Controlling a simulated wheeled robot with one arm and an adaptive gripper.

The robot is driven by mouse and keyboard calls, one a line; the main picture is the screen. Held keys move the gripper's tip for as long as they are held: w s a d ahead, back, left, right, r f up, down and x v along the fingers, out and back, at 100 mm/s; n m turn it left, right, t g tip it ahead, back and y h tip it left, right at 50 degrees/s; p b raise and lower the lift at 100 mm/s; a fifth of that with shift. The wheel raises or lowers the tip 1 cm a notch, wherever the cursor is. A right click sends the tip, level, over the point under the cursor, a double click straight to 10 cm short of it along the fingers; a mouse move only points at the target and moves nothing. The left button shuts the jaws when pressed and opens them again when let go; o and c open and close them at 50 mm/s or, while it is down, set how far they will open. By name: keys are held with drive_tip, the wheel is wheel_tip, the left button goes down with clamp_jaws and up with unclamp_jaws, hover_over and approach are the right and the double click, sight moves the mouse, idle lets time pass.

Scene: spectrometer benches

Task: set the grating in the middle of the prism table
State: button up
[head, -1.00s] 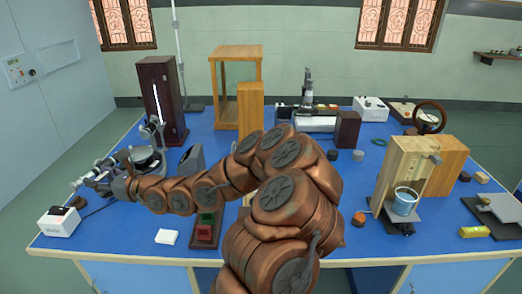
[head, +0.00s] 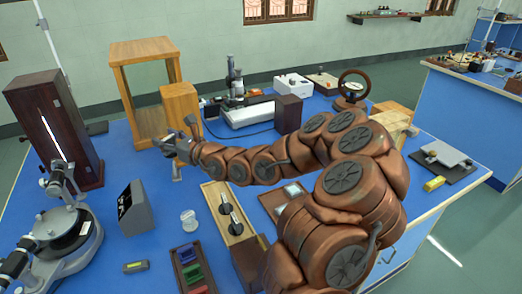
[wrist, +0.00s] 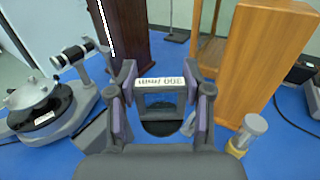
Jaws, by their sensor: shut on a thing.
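My gripper (head: 168,148) is shut on the grating, a small upright frame with a white label reading 300 l/mm, clear in the wrist view (wrist: 160,83). The fingers (wrist: 160,98) press on its two sides. The spectrometer's prism table, a grey round plate (head: 54,224), stands at the lower left of the head view. It also shows at the left of the wrist view (wrist: 32,94). My gripper and the grating are to the right of it and farther back, apart from it. In the head view the grating is too small to make out.
A dark lamp housing with a bright slit (head: 55,130) stands behind the spectrometer. A wooden block (head: 180,103) and open wooden frame (head: 118,88) stand close to my gripper. A grey box (head: 135,208) and glass cylinder (head: 188,220) stand on the blue bench.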

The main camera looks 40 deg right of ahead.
drive_tip(key=d+f+m+h+b, duration=0.1)
drive_tip(key=d+f+h+b, duration=0.15)
drive_tip(key=d, duration=0.95)
drive_tip(key=s+d+f+m+b, duration=0.1)
drive_tip(key=s+d+f+b, duration=0.35)
drive_tip(key=d, duration=0.75)
drive_tip(key=s+d+f+b, duration=0.1)
drive_tip(key=s+d+f, duration=0.4)
drive_tip(key=d+f, duration=0.55)
drive_tip(key=shift+t+h, duration=0.25)
drive_tip(key=shift+t, duration=0.05)
drive_tip(key=w+d, duration=0.1)
drive_tip(key=w, duration=0.4)
drive_tip(key=w+d+p, duration=0.1)
drive_tip(key=w+d, duration=0.1)
drive_tip(key=w, duration=0.3)
drive_tip(key=w+d, duration=0.2)
drive_tip(key=w, duration=0.3)
drive_tip(key=shift+w+d+r+p, duration=0.1)
drive_tip(key=shift+d+r+p, duration=0.1)
drive_tip(key=shift+p, duration=0.2)
drive_tip(key=shift+f+p, duration=0.35)
drive_tip(key=shift+f, duration=1.3)
drive_tip(key=shift+f, duration=0.15)
drive_tip(key=o, duration=1.2)
